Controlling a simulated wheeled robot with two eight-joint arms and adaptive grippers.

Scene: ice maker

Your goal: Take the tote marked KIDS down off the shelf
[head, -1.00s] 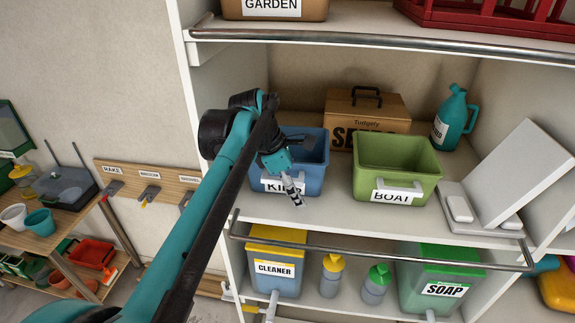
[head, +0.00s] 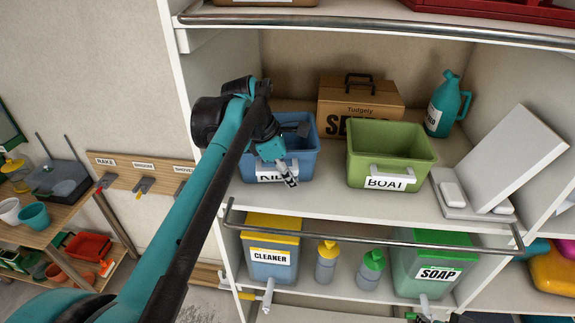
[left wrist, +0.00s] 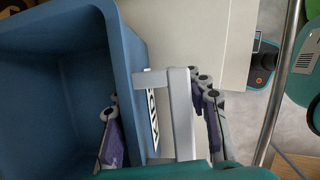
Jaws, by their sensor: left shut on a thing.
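The blue tote marked KIDS (head: 303,130) stands on the middle shelf near its left side wall, its label partly covered by my gripper. My left gripper (head: 287,174) is at the front of this tote, shut on it. In the left wrist view, one finger of the left gripper (left wrist: 157,100) is inside the blue tote (left wrist: 50,47) and the other is outside its grey front handle (left wrist: 181,112). The front wall and handle lie between the fingers. The tote looks upright on the shelf. My right gripper is not in view.
A green BOAT tote (head: 392,155) stands to the right with a gap. A brown box (head: 361,94) and a teal jug (head: 447,105) are behind. A metal rail (head: 370,233) runs along the front below the shelf surface. CLEANER (head: 270,248) and SOAP (head: 433,267) bins sit below.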

